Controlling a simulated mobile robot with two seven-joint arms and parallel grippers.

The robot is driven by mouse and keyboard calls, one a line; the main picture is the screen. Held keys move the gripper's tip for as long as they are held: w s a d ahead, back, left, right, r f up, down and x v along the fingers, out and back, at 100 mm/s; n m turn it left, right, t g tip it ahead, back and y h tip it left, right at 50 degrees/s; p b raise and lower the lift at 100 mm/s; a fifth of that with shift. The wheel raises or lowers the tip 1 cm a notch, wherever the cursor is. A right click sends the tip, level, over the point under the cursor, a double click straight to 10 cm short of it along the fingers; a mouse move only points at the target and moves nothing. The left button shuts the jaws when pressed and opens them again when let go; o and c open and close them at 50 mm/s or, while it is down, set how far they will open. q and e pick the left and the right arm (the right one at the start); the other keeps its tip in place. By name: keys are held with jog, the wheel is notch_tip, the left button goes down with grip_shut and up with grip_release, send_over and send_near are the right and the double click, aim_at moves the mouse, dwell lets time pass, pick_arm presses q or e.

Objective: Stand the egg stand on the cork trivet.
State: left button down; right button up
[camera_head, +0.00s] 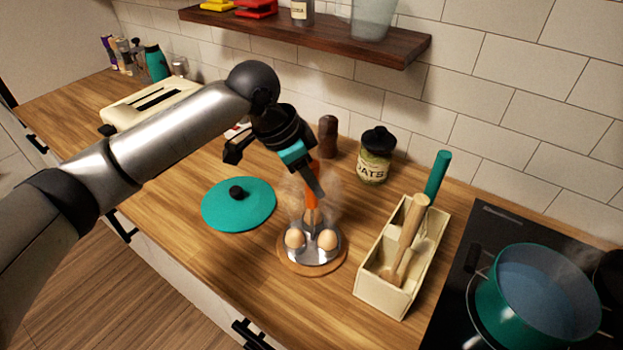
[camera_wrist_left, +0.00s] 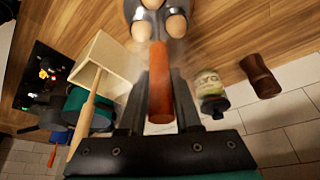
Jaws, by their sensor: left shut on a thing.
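The egg stand (camera_head: 311,217) is a metal plate with an upright orange-topped handle and carries brown eggs. In the head view it looks upright over the round cork trivet (camera_head: 289,265), whose rim shows around the plate. I cannot tell whether the plate touches the trivet or hovers just above it. My left gripper (camera_head: 316,182) is shut on the orange handle from above. The wrist view shows the handle (camera_wrist_left: 160,85) between its two fingers, with eggs beyond. The trivet's middle is hidden under the stand. My right gripper is not in view.
A teal lid (camera_head: 255,210) lies left of the trivet. A cream utensil box (camera_head: 385,293) stands close on the right. An oats jar (camera_head: 375,165) and a brown mill (camera_head: 327,137) stand behind. A steaming teal pot (camera_head: 490,310) is on the hob, and a shelf (camera_head: 330,37) hangs above.

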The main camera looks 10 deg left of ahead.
pick_arm(q)
jog(key=c, duration=0.6)
grip_release()
jog(key=p+v, duration=0.1)
jog(key=v, duration=1.1)
jog(key=shift+r, duration=0.15)
